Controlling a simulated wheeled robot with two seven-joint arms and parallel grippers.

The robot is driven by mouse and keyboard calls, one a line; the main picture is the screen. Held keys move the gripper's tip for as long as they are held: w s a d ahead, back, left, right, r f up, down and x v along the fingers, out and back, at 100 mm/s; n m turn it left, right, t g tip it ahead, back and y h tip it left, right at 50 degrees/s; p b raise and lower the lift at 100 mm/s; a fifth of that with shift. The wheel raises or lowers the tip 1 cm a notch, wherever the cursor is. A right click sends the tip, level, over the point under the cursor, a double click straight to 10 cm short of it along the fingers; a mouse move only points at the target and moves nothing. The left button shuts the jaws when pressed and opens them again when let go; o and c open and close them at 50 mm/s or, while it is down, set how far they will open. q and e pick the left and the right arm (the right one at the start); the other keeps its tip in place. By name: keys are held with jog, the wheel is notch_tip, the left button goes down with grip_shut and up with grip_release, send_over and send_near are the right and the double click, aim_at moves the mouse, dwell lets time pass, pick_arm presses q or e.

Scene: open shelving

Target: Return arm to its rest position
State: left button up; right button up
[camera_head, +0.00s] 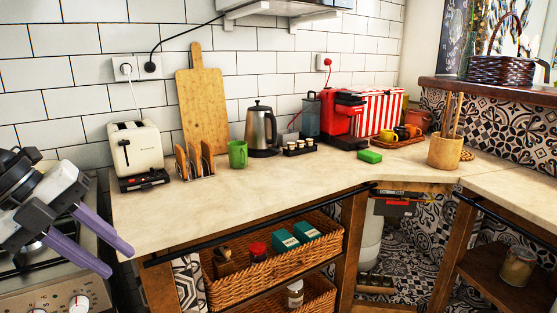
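My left gripper (119,262) shows at the left edge, with its two purple fingers pointing down and to the right. The fingers are spread apart with nothing between them, so it is open. It hangs in front of the stove and the left end of the counter (262,200). My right gripper and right arm are not in view.
A stove (60,296) stands below my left arm. A toaster (138,150), a toast rack (196,163), a green mug (237,154), a kettle (262,130) and a red coffee machine (342,118) line the counter's back. The counter's front strip is clear. Wicker baskets (270,272) sit below.

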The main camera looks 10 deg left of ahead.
pick_arm(q)
notch_tip(320, 180, down, 21)
jog(key=n+t+p, duration=0.3)
jog(key=n+t, duration=0.8)
jog(key=n, duration=0.7)
jog(key=s+d+f+n+g+y+p, duration=0.1)
jog(key=s+d+f+n+g, duration=0.5)
jog(key=s+d+f, duration=0.9)
notch_tip(320, 180, down, 2)
jog(key=shift+d+n+y+p, duration=0.4)
jog(key=shift+d+n+y, duration=0.3)
jog(key=shift+d+n, duration=0.15)
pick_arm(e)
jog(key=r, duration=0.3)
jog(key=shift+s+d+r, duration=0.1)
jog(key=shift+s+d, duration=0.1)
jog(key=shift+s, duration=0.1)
